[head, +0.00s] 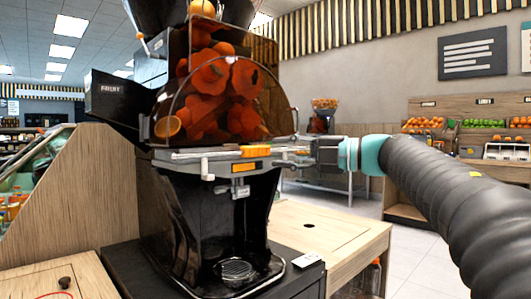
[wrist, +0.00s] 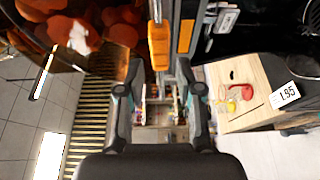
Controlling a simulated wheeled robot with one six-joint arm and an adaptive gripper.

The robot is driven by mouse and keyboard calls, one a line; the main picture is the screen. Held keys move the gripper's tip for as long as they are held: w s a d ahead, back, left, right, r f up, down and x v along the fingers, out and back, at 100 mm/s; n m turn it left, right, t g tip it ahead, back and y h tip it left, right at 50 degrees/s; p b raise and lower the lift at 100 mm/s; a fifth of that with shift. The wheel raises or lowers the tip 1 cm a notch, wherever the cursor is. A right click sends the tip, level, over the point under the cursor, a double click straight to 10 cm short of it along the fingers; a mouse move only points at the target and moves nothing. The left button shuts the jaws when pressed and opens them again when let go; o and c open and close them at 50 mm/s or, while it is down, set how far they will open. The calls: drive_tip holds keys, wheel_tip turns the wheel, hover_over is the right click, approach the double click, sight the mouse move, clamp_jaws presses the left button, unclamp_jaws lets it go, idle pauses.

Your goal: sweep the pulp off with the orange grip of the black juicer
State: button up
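The black juicer (head: 215,215) stands on a dark stand, with red-orange parts behind its clear front cover. Its orange grip (head: 256,150) lies level along the front ledge, below the cover. In the wrist view the orange grip (wrist: 158,45) appears ahead of my fingertips, roughly in line with the space between them. My gripper (head: 298,156) is at the right side of the juicer, just right of the grip. In the wrist view my gripper (wrist: 158,72) has its two fingers apart with nothing between them. Contact with the juicer cannot be told. Pulp cannot be made out clearly.
A light wooden counter (head: 315,228) adjoins the juicer's stand on the right. A price card (head: 306,260) lies at the stand's edge. A wooden panel (head: 75,190) stands close on the left. Fruit shelves (head: 430,135) are far back right, with open floor before them.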

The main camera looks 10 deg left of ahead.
drive_tip(key=v, duration=0.5)
drive_tip(key=shift+s+d, duration=0.1)
drive_tip(key=shift+d, duration=0.25)
